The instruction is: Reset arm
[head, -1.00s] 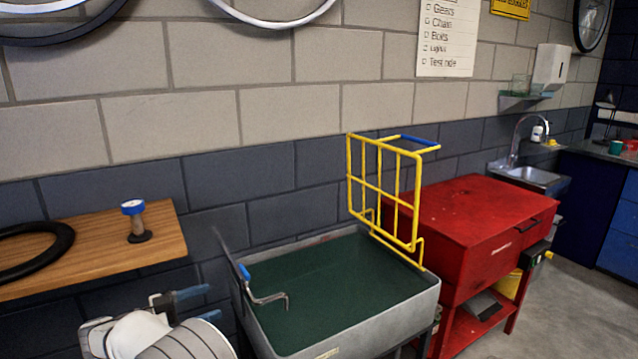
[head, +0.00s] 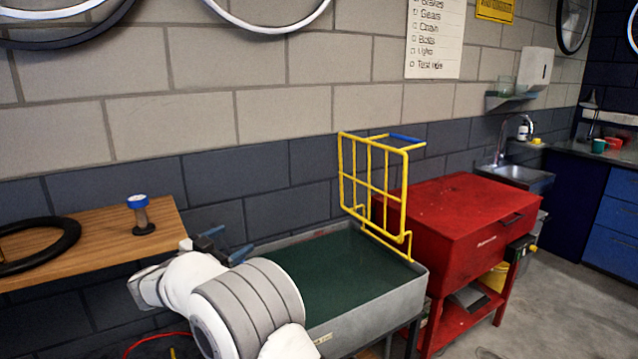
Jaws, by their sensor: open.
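My arm, white with grey bands, rises from the bottom of the head view in front of the grey tub. My gripper (head: 208,240) is at its far end, near the tub's left back corner and right of the wooden shelf. It is partly hidden behind my own wrist. Its dark fingers stand apart, and I see nothing between them.
The grey tub (head: 375,312) with a green bottom carries a yellow wire rack (head: 384,188) on its right side. A red cabinet (head: 465,225) stands to the right. The wooden shelf (head: 100,238) at left holds a blue-topped pump (head: 140,214) and a black tyre (head: 40,243). Floor is clear at right.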

